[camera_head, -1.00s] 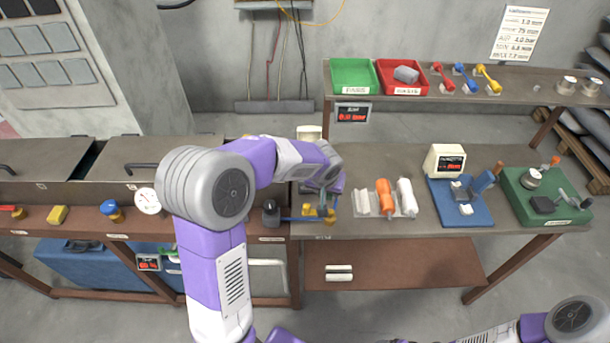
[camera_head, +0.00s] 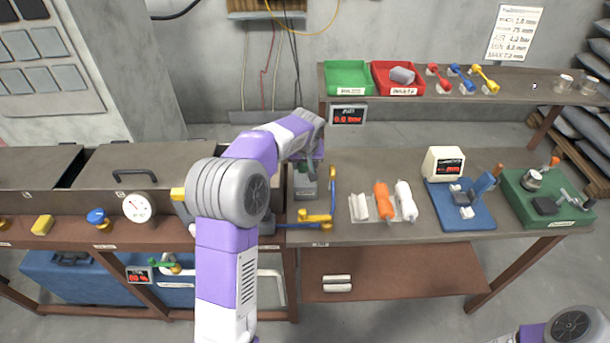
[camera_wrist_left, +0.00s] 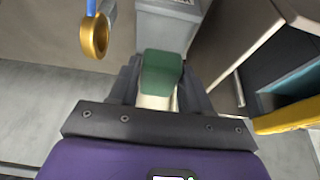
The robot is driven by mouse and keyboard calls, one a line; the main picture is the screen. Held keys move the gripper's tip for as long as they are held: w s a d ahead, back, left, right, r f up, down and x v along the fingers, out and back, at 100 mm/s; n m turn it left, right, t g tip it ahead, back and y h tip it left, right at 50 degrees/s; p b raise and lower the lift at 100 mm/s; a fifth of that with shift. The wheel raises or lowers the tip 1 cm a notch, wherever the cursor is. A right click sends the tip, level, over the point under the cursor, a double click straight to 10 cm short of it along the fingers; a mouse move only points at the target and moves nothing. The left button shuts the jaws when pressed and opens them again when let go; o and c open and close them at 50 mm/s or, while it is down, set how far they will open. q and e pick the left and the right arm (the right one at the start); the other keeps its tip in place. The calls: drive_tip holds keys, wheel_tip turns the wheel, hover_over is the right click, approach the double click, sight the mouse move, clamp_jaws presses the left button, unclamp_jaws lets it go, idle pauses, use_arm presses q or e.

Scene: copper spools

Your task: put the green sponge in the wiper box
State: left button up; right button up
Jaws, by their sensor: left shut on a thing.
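The green sponge (camera_wrist_left: 162,72) is held between the dark fingers of my left gripper (camera_wrist_left: 160,80) in the left wrist view. A grey box with a label (camera_wrist_left: 165,25) lies just beyond the sponge in that view. It looks like the wiper box, but its label is not readable. In the head view a grey box (camera_head: 304,188) stands near the bench's left end, below my left wrist. My left fingers and the sponge are mostly hidden there. I cannot tell whether the sponge touches the box. My right gripper is outside the views.
A blue-and-yellow lever (camera_head: 332,190) stands right of the grey box; its gold ring (camera_wrist_left: 95,35) is close to the gripper. An orange roll (camera_head: 383,200) and a white roll (camera_head: 406,201) lie farther right. The dark lidded cabinet (camera_head: 150,165) borders the left.

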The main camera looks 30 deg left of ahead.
sight(305, 173)
use_arm(q)
wheel_tip(305, 173, down, 4)
drive_tip(key=shift+f+b, duration=0.2)
drive_tip(key=shift+b, duration=0.15)
drive_tip(key=shift+f, duration=0.15)
drive_tip(key=o, duration=1.1)
